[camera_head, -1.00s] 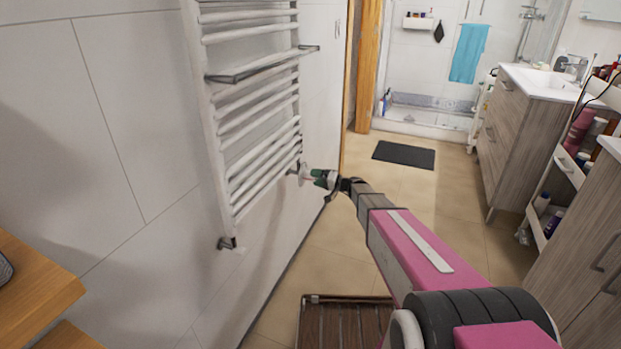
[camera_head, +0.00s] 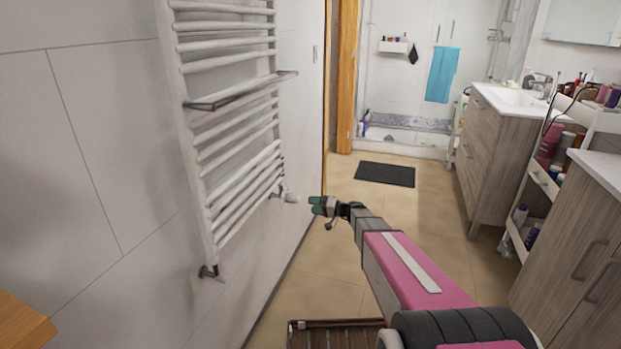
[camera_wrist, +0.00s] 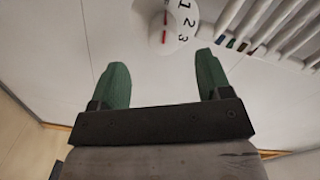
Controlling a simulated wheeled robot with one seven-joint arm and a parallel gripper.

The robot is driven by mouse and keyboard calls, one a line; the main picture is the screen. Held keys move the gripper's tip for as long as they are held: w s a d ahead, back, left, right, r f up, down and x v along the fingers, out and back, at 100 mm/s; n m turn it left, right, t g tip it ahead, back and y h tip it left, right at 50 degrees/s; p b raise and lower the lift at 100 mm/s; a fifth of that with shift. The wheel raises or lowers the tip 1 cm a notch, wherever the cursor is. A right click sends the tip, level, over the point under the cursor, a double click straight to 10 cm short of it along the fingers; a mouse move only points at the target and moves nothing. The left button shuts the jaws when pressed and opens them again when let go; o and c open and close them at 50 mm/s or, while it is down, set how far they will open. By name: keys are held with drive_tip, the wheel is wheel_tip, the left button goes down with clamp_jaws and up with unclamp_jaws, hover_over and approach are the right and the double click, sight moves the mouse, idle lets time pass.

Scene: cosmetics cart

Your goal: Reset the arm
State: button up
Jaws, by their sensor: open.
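My gripper (camera_head: 315,205) has green fingers and sits at the end of my pink arm, just right of the white towel radiator's lower end. In the wrist view its two fingers (camera_wrist: 160,88) are spread apart with nothing between them. A white numbered valve knob (camera_wrist: 168,22) with a red mark lies ahead of the fingers in the wrist view. In the head view the knob (camera_head: 291,197) sits at the radiator's lower right corner, with a gap between it and the fingertips.
The white towel radiator (camera_head: 235,130) with a protruding rail is on the left wall. A wooden slatted mat (camera_head: 335,338) lies below my arm. A cosmetics cart (camera_head: 541,180) and wooden cabinets stand on the right. The tiled floor ahead is clear up to a dark mat (camera_head: 385,174).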

drive_tip(key=s+d+f+g+h, duration=0.15)
drive_tip(key=s+h, duration=0.25)
drive_tip(key=s, duration=0.4)
drive_tip(key=s+d+f+g+h, duration=0.1)
drive_tip(key=s+f+g+h, duration=0.15)
drive_tip(key=s, duration=0.55)
drive_tip(key=s+d+r+m+g+h, duration=0.1)
drive_tip(key=s+d+h, duration=0.9)
drive_tip(key=s, duration=0.3)
drive_tip(key=shift+s+d+r+g, duration=0.3)
drive_tip(key=shift+d+r, duration=0.1)
drive_tip(key=shift+d, duration=0.5)
